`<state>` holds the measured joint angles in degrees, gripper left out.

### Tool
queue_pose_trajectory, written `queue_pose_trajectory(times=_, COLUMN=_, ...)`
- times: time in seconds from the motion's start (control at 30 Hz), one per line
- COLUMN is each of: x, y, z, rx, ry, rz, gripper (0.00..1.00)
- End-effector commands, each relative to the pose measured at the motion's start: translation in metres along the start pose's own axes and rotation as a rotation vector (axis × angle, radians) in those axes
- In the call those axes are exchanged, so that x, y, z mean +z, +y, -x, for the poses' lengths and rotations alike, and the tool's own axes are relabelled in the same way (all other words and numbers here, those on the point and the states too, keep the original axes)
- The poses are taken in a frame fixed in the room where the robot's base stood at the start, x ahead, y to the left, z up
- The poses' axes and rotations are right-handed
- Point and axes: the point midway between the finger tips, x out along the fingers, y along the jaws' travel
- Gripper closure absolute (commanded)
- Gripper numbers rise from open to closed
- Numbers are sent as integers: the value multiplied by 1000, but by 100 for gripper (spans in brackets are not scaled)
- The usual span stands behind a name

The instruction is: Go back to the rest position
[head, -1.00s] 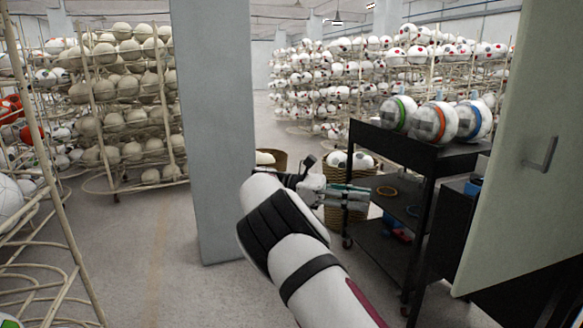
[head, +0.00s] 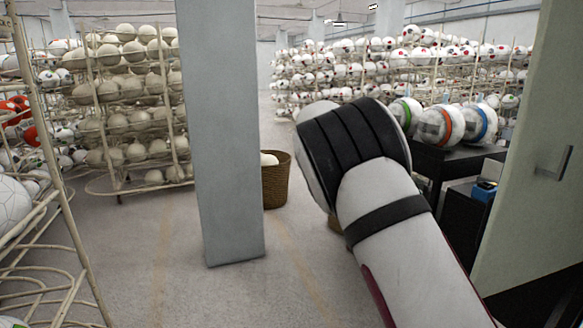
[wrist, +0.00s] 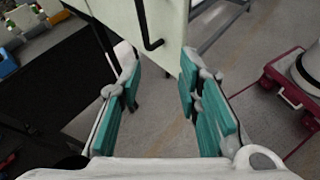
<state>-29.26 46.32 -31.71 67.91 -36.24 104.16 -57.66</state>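My gripper (wrist: 160,72) shows in the wrist view with its two teal fingers spread apart. Nothing is held between them, and the grey floor and a pale green panel show past the fingertips. In the head view my gripper is hidden behind my raised white and black arm, which fills the right of centre.
The pale green panel (head: 527,150) with a dark handle stands close at right, near the fingertips in the wrist view (wrist: 165,12). A dark cart (head: 432,163) holds striped balls (head: 440,124). A grey pillar (head: 222,140), ball racks (head: 130,95) and a wicker basket (head: 276,184) stand around open floor.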

Motion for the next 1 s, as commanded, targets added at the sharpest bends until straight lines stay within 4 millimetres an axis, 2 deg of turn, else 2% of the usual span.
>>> queue_pose_trajectory(times=0.03, x=15, y=-5, z=-11, rx=-21, ry=61, rz=-23, gripper=68)
queue_pose_trajectory(times=0.1, x=28, y=-14, z=-26, rx=-46, ry=151, rz=-61, gripper=68)
queue_pose_trajectory(times=0.27, x=52, y=-43, z=-51, rx=-105, ry=352, rz=-157, gripper=68)
queue_pose_trajectory(times=0.4, x=70, y=-75, z=-66, rx=-157, ry=518, rz=-252, gripper=68)
queue_pose_trajectory(times=0.7, x=99, y=-159, z=-80, rx=-274, ry=841, rz=-483, gripper=68)
queue_pose_trajectory(times=1.0, x=112, y=-251, z=-83, rx=-397, ry=1108, rz=-743, gripper=68)
